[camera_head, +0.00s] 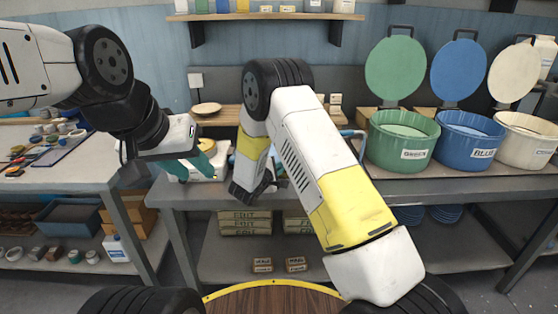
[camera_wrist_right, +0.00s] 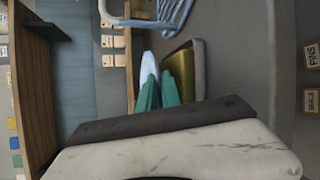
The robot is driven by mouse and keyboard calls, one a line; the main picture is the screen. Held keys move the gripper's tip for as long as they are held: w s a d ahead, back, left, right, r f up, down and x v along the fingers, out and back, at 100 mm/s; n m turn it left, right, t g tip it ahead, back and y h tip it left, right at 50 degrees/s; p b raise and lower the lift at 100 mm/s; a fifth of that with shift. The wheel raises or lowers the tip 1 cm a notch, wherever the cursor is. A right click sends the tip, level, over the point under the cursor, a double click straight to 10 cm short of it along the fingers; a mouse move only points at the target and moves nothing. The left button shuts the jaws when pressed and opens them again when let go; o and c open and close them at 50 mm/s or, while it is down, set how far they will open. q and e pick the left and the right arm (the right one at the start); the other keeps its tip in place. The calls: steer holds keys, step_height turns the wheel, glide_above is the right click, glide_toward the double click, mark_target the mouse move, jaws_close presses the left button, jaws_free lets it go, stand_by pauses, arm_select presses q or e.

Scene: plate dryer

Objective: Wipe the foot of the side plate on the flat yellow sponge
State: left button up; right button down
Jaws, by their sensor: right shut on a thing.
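In the right wrist view, my right gripper (camera_wrist_right: 157,92) has its teal fingers shut on a pale blue-white thing (camera_wrist_right: 149,65), seen nearly edge-on, which I take to be the side plate. The flat yellow sponge (camera_wrist_right: 182,72) lies in a grey-rimmed holder close beside it, on the table side. I cannot tell whether plate and sponge touch. In the head view, my right arm hides most of this spot; a bit of pale blue (camera_head: 282,183) shows past the wrist. My left gripper (camera_head: 193,160) is at the left end of the bench, its teal fingers apart.
A pale thing with yellow (camera_head: 221,158) is near the left gripper. A wooden plate (camera_head: 206,108) sits on the back ledge. A blue rack (camera_wrist_right: 172,12) stands past the right fingertips. Green (camera_head: 402,140), blue (camera_head: 468,140) and cream (camera_head: 525,140) open-lidded tubs stand at right.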

steer(key=shift+f, duration=0.4)
stand_by(0.5)
steer(key=shift+d, duration=0.1)
steer(key=shift+d, duration=1.35)
steer(key=shift+a, duration=2.95)
steer(key=shift+d, duration=1.5)
steer(key=shift+r, duration=3.1)
